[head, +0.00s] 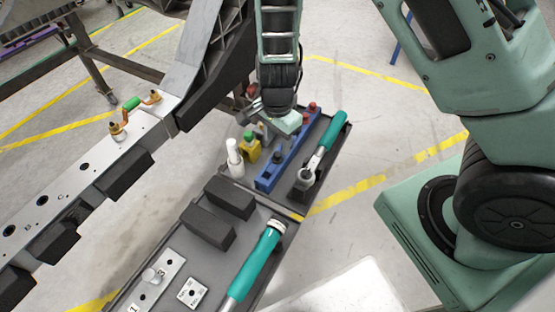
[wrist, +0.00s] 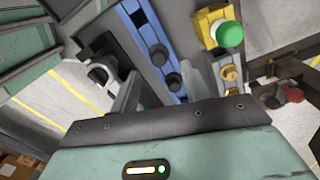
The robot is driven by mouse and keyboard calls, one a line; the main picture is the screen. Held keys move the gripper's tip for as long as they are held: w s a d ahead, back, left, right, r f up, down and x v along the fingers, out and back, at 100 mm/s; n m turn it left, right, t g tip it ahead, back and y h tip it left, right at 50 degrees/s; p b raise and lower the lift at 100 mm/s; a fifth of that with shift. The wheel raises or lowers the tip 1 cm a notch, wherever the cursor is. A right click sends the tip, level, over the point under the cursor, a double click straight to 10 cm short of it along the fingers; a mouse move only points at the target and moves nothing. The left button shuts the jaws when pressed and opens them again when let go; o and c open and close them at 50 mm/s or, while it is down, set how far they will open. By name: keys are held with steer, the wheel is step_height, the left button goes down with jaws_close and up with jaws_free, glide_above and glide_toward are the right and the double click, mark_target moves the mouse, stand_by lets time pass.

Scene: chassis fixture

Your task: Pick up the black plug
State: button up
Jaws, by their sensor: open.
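Black plugs sit in a blue rack (head: 268,182) on the grey tray. One black plug (head: 276,158) shows at the rack's near part in the head view. In the wrist view, black plugs (wrist: 159,54) stand in a row along the blue rack (wrist: 134,22), with another dark plug (wrist: 174,81) closer to my gripper. My gripper (head: 270,128) is open above the far part of the rack, pointing down. In the wrist view its fingers (wrist: 166,90) lie to either side of the rack's near end. In the head view my wrist hides part of the rack.
A yellow block with a green top (head: 250,148) and a white bottle (head: 234,156) stand left of the rack. A teal-handled ratchet (head: 327,143) lies to its right. Red plugs (head: 312,107) stand at the far end. Black blocks (head: 208,225) lie nearer. The chassis (head: 140,122) is at left.

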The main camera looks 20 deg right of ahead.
step_height(320, 180, down, 5)
steer(key=shift+s+a+f+b, duration=0.1)
steer(key=shift+b, duration=0.75)
jaws_close()
step_height(320, 180, up, 10)
steer(key=p, duration=0.3)
steer(key=shift+r+p, duration=0.25)
steer(key=shift+p, duration=0.1)
step_height(320, 180, up, 5)
steer(key=p, duration=0.5)
glide_above(277, 154)
steer(key=shift+f, duration=0.2)
